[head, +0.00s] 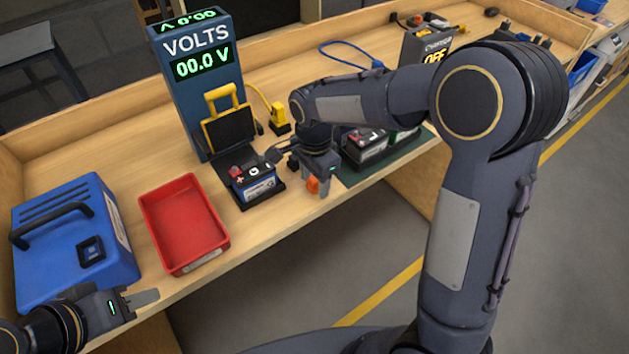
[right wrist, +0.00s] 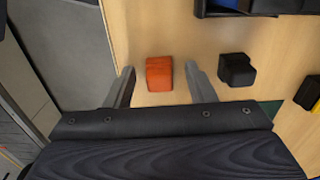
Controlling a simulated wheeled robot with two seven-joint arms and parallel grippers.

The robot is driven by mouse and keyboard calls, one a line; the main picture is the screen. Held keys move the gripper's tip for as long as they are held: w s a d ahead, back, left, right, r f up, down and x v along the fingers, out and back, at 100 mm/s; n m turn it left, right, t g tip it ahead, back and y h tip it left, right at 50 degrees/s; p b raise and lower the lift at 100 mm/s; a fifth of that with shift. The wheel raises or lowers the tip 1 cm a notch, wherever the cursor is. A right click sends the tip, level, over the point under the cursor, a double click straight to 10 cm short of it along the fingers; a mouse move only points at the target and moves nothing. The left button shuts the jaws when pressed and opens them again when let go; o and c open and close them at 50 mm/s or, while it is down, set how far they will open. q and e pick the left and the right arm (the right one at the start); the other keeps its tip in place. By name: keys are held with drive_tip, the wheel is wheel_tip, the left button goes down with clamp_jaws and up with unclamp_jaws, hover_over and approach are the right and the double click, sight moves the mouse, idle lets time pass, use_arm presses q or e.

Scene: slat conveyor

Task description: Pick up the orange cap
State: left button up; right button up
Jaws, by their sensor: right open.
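The orange cap (head: 313,185) lies on the wooden bench near its front edge, partly hidden by my right gripper in the head view. In the right wrist view the orange cap (right wrist: 160,73) sits between the two fingertips, with a visible gap on each side. My right gripper (right wrist: 162,80) is open and points down at the bench, also in the head view (head: 318,178). I cannot tell how far the fingertips are above the wood. My left gripper (head: 143,300) is low at the left, by the blue case and away from the cap; its finger gap is unclear.
A black cap (right wrist: 237,70) lies right of the orange one in the wrist view. A battery (head: 252,183) stands close by, below the voltmeter (head: 196,85). A red tray (head: 150,212) and blue case (head: 75,235) are at left. A green mat (head: 350,177) lies right.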

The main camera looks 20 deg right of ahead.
drive_tip(key=c, duration=1)
drive_tip(key=shift+c, duration=0.2)
drive_tip(key=shift+r, duration=0.1)
